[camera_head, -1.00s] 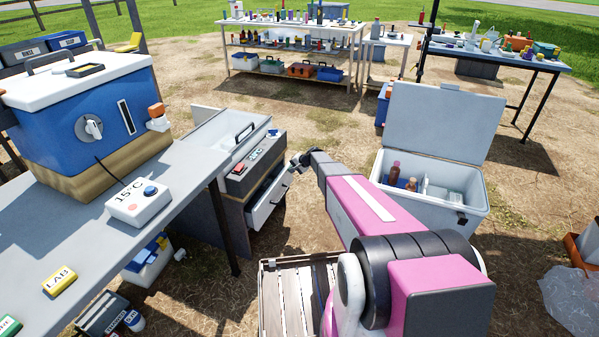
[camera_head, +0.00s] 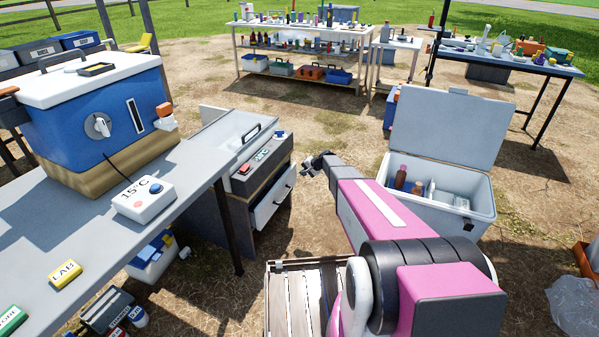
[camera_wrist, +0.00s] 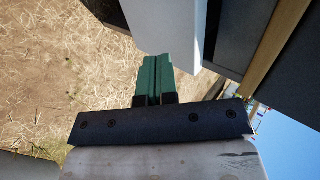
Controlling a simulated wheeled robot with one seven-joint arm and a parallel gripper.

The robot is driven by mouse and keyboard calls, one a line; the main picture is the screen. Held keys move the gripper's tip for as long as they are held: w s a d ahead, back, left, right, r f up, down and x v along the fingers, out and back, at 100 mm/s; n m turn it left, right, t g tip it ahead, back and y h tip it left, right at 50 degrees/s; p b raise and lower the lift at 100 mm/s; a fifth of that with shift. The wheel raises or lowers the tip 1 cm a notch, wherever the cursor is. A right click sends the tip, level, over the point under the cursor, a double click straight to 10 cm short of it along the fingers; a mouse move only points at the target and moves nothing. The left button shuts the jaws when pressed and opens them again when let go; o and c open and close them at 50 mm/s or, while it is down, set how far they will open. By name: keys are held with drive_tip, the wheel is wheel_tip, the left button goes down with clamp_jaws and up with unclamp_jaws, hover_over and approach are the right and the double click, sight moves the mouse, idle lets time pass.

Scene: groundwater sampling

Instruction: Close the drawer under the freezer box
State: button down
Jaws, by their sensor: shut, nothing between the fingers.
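The freezer box (camera_head: 222,138) is a pale grey unit with a handled lid, standing on a dark cabinet. In the wrist view, the white drawer front (camera_wrist: 168,28) is at the top, just beyond my fingers. My gripper (camera_head: 312,163) is shut and empty, to the right of the drawer front and apart from it in the head view. Its green fingertips (camera_wrist: 154,75) show pressed together in the wrist view.
A grey table with a blue cooler (camera_head: 95,118) and a 15°C controller (camera_head: 144,198) stands at left. An open white cool box (camera_head: 440,195) with bottles is at right. A slatted crate (camera_head: 303,300) is in front. Bare ground lies between cabinet and cool box.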

drive_tip(key=v, duration=0.9)
drive_tip(key=c, duration=1.5)
unclamp_jaws()
drive_tip(key=shift+r, duration=0.2)
drive_tip(key=o, duration=0.4)
drive_tip(key=shift+s+f, duration=0.15)
drive_tip(key=shift+s, duration=0.05)
drive_tip(key=t+y, duration=0.3)
drive_tip(key=y, duration=0.2)
approach(287, 194)
drive_tip(key=x, duration=1)
drive_tip(key=shift+f, duration=0.4)
clamp_jaws()
drive_tip(key=shift+w+a, duration=0.1)
drive_tip(key=shift+a, duration=0.05)
